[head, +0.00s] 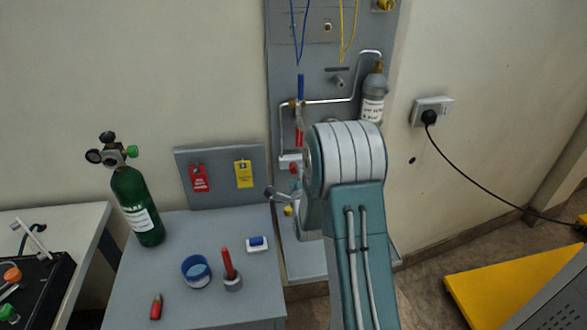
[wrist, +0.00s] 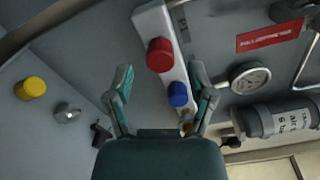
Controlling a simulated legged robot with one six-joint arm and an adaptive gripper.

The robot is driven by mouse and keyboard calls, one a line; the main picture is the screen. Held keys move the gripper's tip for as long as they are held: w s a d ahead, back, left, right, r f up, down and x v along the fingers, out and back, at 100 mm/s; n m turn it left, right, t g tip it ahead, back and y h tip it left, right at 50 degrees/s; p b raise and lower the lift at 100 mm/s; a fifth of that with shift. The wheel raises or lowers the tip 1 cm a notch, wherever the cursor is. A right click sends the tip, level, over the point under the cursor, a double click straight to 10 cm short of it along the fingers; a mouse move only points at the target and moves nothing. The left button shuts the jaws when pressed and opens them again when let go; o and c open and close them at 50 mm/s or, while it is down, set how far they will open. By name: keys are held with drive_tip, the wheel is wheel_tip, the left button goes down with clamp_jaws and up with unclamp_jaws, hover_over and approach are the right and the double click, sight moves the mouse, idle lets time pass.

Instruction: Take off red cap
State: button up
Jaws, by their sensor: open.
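The red cap (wrist: 160,55) is a round knob on a white block (wrist: 150,18) fixed to the grey panel. A smaller blue cap (wrist: 178,94) sits on the same block, nearer my gripper. In the head view a small bit of red, likely this cap (head: 294,168), shows beside the white block (head: 288,160), partly hidden by my arm. My gripper (wrist: 162,79) is open and empty, with its teal fingers spread on either side of the block. The red cap appears beyond the fingertips, roughly midway between them. In the head view my gripper (head: 272,193) is partly hidden by my wrist.
A yellow cap (wrist: 32,88), a gauge (wrist: 250,77) and a grey cylinder (wrist: 280,118) surround the block. The grey table (head: 180,300) bears a green bottle (head: 138,205), a blue cup (head: 197,271) and a red stick (head: 228,262). A pipe runs up the panel (head: 285,70).

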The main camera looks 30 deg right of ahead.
drive_tip(key=m, duration=0.3)
drive_tip(key=shift+m, duration=0.3)
drive_tip(key=shift+m, duration=1.7)
drive_tip(key=shift+m, duration=0.5)
drive_tip(key=shift+w+d, duration=0.1)
drive_tip(key=shift+w, duration=0.05)
